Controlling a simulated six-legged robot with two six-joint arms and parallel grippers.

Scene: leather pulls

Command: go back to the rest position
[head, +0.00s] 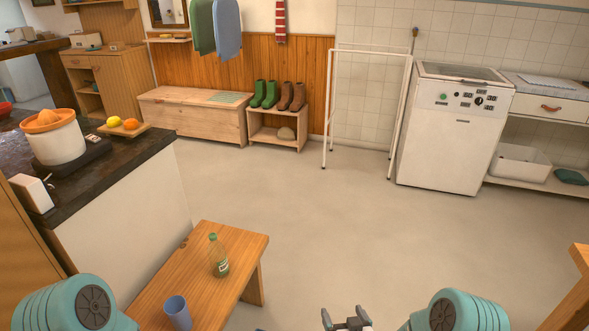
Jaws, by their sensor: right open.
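My right gripper (346,318) shows at the bottom edge, right of the middle. Its two dark fingertips stand apart, and nothing shows between them. It is over the floor, to the right of the wooden bench and apart from it. The rest of this gripper is cut off by the frame. My left gripper is not in view; only a teal part of my left arm shows at the bottom left.
A wooden bench (176,268) holds a green-capped bottle (218,257) and a blue cup (177,313). A dark-topped counter (140,158) is at left. A white drying rack (326,100) and white appliance (448,135) stand behind. The middle floor (350,225) is clear.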

